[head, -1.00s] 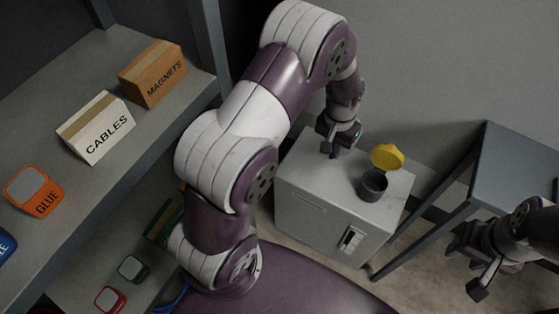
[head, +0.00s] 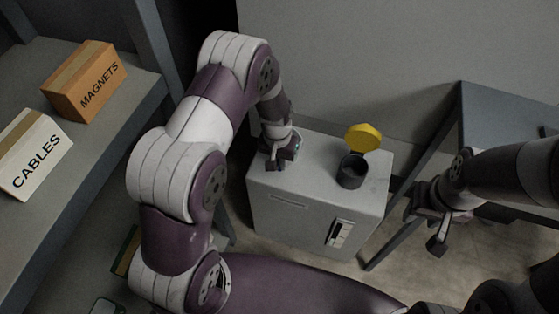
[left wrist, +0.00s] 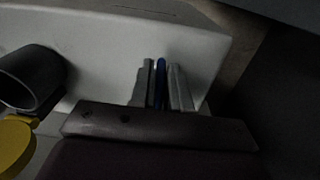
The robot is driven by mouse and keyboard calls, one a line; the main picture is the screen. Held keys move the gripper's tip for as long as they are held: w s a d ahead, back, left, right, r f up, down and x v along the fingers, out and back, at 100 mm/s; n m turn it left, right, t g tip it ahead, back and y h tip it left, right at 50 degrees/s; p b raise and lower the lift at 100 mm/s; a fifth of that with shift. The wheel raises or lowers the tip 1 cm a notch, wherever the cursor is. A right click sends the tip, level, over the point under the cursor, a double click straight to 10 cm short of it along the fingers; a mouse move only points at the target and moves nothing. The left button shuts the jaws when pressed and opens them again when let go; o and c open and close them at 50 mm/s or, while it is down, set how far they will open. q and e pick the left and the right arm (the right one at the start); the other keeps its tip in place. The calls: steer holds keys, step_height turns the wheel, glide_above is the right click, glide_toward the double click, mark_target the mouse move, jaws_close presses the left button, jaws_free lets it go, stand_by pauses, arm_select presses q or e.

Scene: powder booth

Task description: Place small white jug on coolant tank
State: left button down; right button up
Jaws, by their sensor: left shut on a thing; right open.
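The coolant tank (head: 300,225) is a pale grey box with a gauge on its front, in the middle of the head view. A dark round filler neck (head: 352,172) with an open yellow cap (head: 363,138) stands on its top. My left gripper (head: 277,162) is over the left part of the tank top, left of the neck. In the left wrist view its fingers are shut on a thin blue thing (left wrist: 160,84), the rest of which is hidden. I cannot make out a white jug in either view. My right gripper (head: 424,232) is open and empty, right of the tank.
A shelf (head: 60,180) on the left holds a cables box (head: 35,155) and a magnets box (head: 85,80). A grey table (head: 490,115) stands at the right. A wall rises behind the tank. The tank top is bare around the neck.

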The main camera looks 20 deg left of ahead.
arm_select(q)
steer(key=shift+f, duration=0.1)
steer(key=c, duration=1.1)
jaws_free()
step_height(320, 180, up, 12)
steer(key=p, duration=0.2)
steer(key=s+a+r, duration=0.1)
steer(key=s+r, duration=0.3)
steer(key=s, duration=0.3)
steer(key=s+a+r+t, duration=0.1)
steer(key=s+r, duration=0.3)
steer(key=s, duration=0.4)
steer(key=shift+a+n+y, duration=0.3)
steer(key=shift+a, duration=0.4)
